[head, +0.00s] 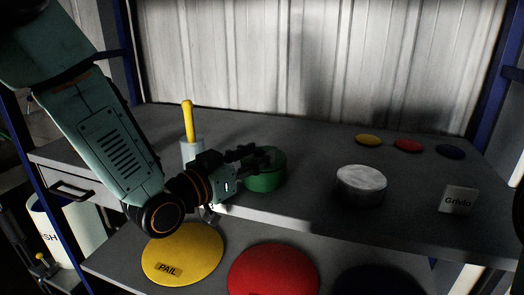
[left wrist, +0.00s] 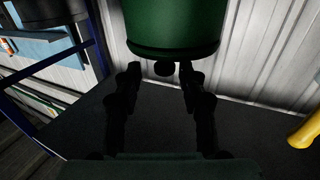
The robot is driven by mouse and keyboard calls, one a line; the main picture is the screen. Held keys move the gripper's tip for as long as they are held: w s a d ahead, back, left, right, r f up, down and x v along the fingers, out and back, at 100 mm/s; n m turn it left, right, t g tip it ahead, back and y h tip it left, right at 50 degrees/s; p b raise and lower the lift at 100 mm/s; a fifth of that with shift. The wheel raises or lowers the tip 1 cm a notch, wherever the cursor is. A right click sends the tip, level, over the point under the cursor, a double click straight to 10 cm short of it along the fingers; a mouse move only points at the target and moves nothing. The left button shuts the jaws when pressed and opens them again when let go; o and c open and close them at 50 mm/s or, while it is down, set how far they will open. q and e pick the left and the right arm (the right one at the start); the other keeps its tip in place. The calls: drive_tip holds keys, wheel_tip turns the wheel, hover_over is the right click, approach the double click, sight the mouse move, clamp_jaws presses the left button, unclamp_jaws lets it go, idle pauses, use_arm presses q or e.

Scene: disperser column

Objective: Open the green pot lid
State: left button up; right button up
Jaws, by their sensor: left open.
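The green pot (head: 265,181) stands on the grey shelf, left of the middle in the head view. My left gripper (head: 262,157) is at its top and hides much of its upper part. In the left wrist view the green pot (left wrist: 175,25) fills the top middle, with a small dark knob (left wrist: 164,69) at its lower edge. My left gripper (left wrist: 158,76) is open there, with one finger on each side of the knob and visible gaps. Whether the fingers are level with the knob is hard to tell. My right gripper is not in view.
A white round container (head: 361,186) and a "Grivlo" card (head: 458,200) stand to the right. Small yellow (head: 369,140), red (head: 407,145) and blue discs (head: 450,151) lie at the back.

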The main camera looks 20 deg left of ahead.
use_arm(q)
drive_tip(key=shift+w+d, duration=0.15)
drive_tip(key=shift+w, duration=0.35)
drive_tip(key=shift+w+f, duration=0.1)
drive_tip(key=shift+w, duration=0.55)
drive_tip(key=shift+s+d, duration=0.1)
drive_tip(key=shift+d, duration=0.1)
drive_tip(key=shift+c, duration=0.6)
drive_tip(key=shift+a, duration=0.25)
drive_tip(key=c, duration=0.4)
drive_tip(key=shift+d, duration=0.15)
clamp_jaws()
